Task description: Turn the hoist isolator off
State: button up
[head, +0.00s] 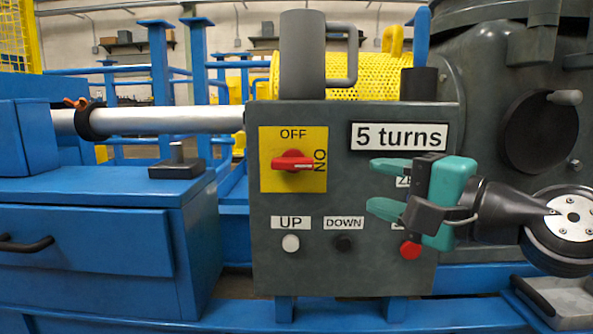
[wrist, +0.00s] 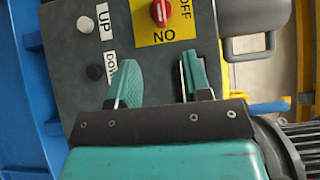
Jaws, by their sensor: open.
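The hoist isolator is a red rotary knob (head: 293,161) on a yellow plate (head: 309,183) with OFF at its top and ON at its right. The knob's handle lies horizontal, in line with the ON mark. The knob also shows at the top of the wrist view (wrist: 160,12), beyond my fingertips. My gripper (head: 372,186) has teal fingers, open and empty, pointing left in front of the panel. It is to the right of the knob and apart from it. In the wrist view both fingers of my gripper (wrist: 157,68) are spread.
The grey panel (head: 360,262) carries a white UP button (head: 290,243), a black DOWN button (head: 343,244) and a red button (head: 410,250). A "5 turns" label (head: 399,136) sits above. A grey post with a handle (head: 303,60) stands on top. Dark machinery is at right.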

aim_at(300, 165)
jog(key=p+x, duration=0.6)
jog(key=x, duration=1)
jog(key=shift+w+a+p, duration=0.1)
jog(key=shift+a+p, duration=0.05)
jog(key=shift+p, duration=0.2)
grip_shut()
